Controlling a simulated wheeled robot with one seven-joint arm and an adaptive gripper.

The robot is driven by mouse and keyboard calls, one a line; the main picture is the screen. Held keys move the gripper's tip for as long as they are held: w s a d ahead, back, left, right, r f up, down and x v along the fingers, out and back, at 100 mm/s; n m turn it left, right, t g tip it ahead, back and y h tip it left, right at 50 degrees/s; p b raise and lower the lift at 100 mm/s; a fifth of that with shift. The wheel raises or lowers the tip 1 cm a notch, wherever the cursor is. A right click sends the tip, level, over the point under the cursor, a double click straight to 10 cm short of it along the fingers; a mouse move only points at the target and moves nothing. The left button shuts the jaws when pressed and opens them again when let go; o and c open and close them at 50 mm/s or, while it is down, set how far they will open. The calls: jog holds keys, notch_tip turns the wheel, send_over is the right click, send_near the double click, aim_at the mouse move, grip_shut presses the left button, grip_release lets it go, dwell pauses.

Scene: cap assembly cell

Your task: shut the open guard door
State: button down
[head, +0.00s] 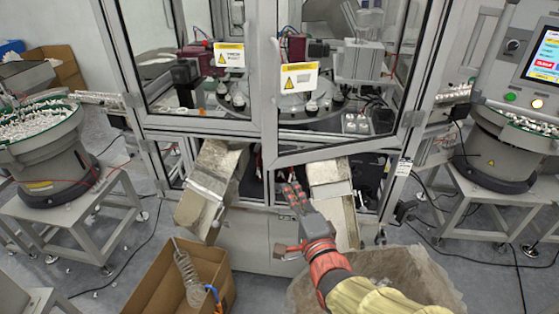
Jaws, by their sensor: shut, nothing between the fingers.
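The guard door (343,148) on the right of the cell is a grey-framed clear panel with a yellow warning label. Its left edge stands out toward me and its lower rail slants, so it looks ajar, with its hinge side at the right. The left door (205,128) looks flush with the cell frame. My gripper (290,189) is shut and empty. In the picture it is just below the lower left corner of the right door, between two chutes. It appears apart from the door; the exact depth gap is unclear.
Metal chutes (212,182) and (333,190), the second a right-hand chute, flank my gripper. A cardboard box (150,280) and a lined bin (420,262) stand in front. Bowl feeders (45,150) and (495,150), the second at right, stand either side. Cables cross the floor.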

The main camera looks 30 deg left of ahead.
aim_at(273, 153)
jog(key=b+x, duration=0.1)
jog(key=x, duration=1.2)
jog(key=shift+w+a+r, duration=0.1)
jog(key=shift+w+a, duration=0.15)
jog(key=shift+a, duration=0.1)
